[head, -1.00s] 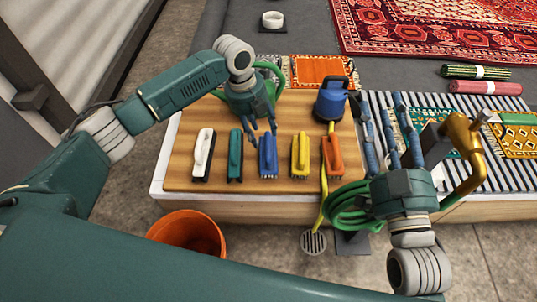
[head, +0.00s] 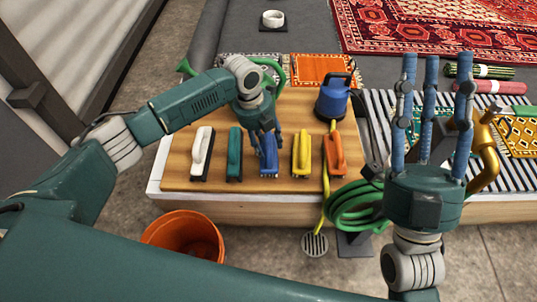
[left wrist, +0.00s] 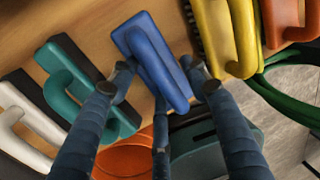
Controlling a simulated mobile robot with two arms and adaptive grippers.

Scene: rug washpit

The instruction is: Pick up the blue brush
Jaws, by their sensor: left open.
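The blue brush (head: 269,166) lies in the middle of a row of brushes on the wooden board (head: 225,115). My left gripper (head: 264,146) is open right at the brush, its fingers partly covering it. In the left wrist view the blue brush (left wrist: 150,50) sits between the spread fingers (left wrist: 158,85), with its handle facing the camera. I cannot tell whether any finger touches it. My right gripper (head: 434,75) is open and empty, fingers pointing up, at the right above the striped mat.
White (head: 202,152) and green (head: 234,155) brushes lie left of the blue one; yellow (head: 301,155) and orange (head: 334,155) brushes lie right. A blue pump (head: 332,103) stands behind. An orange bucket (head: 180,230) and coiled green hose (head: 355,205) are in front.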

